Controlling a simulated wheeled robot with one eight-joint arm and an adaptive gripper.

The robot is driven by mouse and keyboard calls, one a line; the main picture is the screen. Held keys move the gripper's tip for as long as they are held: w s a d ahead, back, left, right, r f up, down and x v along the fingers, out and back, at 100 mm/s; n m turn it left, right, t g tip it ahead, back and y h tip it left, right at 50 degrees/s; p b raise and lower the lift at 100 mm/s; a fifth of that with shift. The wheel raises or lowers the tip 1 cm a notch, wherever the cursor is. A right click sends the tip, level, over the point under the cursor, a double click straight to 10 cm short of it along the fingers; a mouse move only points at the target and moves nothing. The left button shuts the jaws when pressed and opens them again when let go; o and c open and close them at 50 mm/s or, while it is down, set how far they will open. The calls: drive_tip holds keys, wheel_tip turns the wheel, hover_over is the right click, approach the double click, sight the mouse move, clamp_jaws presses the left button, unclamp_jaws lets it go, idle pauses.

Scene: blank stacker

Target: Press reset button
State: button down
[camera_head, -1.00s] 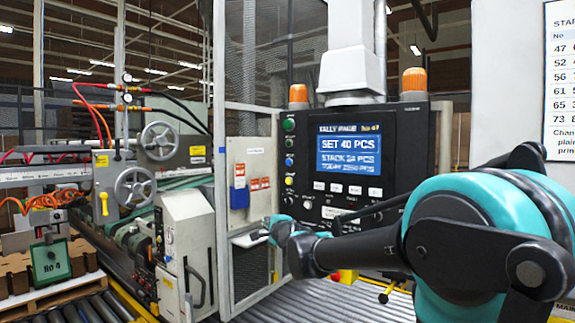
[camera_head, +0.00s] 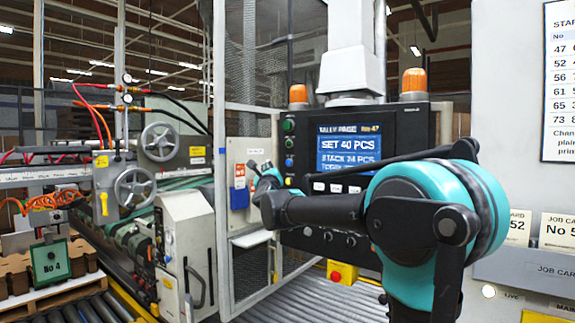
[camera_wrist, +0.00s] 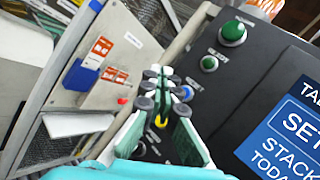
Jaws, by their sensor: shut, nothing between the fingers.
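The dark control panel (camera_head: 378,122) carries a column of buttons along its left edge. Two green buttons, an upper one (camera_wrist: 232,31) and a lower one (camera_wrist: 209,63), and a blue button (camera_wrist: 184,92) show in the wrist view. A yellow button (camera_wrist: 161,121) sits lower, partly behind the fingers. The button labels are too small to read surely. My gripper (camera_head: 259,168) is shut and empty, just left of the button column in the head view. In the wrist view its fingertips (camera_wrist: 157,76) lie beside the blue button; contact cannot be told.
The panel's lit screen (camera_head: 348,152) is partly covered by my arm. A beige board (camera_head: 250,180) with a blue holder (camera_head: 239,197) stands left of the panel. A yellow box with a red button (camera_head: 342,273) hangs below. Orange beacons (camera_head: 414,80) top the panel.

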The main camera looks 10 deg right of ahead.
drive_tip(key=shift+w+d, duration=0.1)
drive_tip(key=shift+w+d, duration=3)
drive_tip(key=shift+w, duration=0.05)
drive_tip(key=shift+w+d, duration=0.3)
drive_tip(key=shift+d, duration=0.05)
drive_tip(key=shift+w+d, duration=0.25)
idle(0.5)
drive_tip(key=shift+s+a, duration=0.55)
drive_tip(key=shift+s+a, duration=1.8)
